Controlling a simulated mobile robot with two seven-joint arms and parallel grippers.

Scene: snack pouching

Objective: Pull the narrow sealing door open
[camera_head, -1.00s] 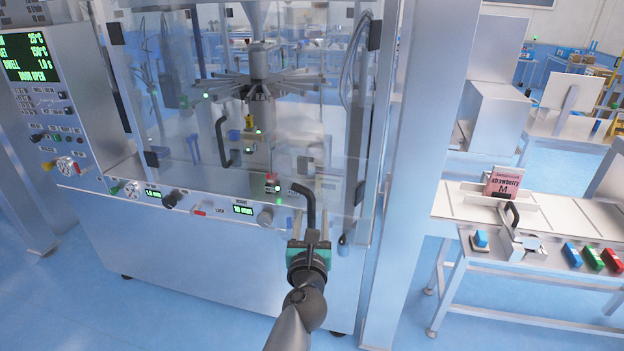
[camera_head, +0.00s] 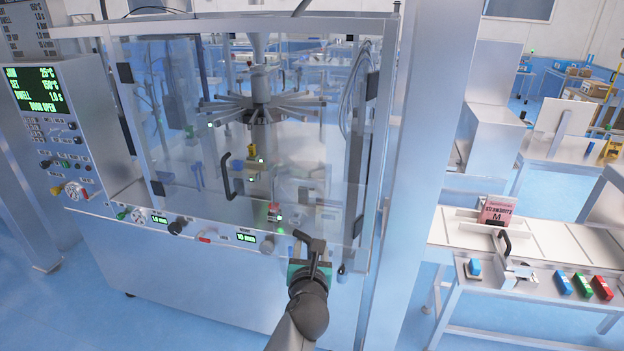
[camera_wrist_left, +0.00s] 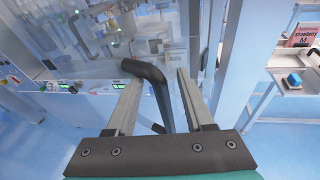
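The narrow sealing door's dark handle (camera_head: 309,243) is at the lower right of the machine's clear front. Its transparent panel is hard to tell from the glass around it, so I cannot tell how far it stands open. My left gripper (camera_head: 311,268) is at this handle. In the left wrist view, the bent black handle (camera_wrist_left: 153,82) runs between the two fingers of the left gripper (camera_wrist_left: 158,92). The fingers stand apart, with a gap visible on each side of the handle. My right gripper is not in view.
The wide clear door with a second black handle (camera_head: 227,175) is to the left. A control panel (camera_head: 45,90) reads DOOR OPEN. A metal post (camera_head: 398,170) stands close on the right. Beyond it, a bench (camera_head: 555,240) carries a pink pouch (camera_head: 497,210) and colored blocks.

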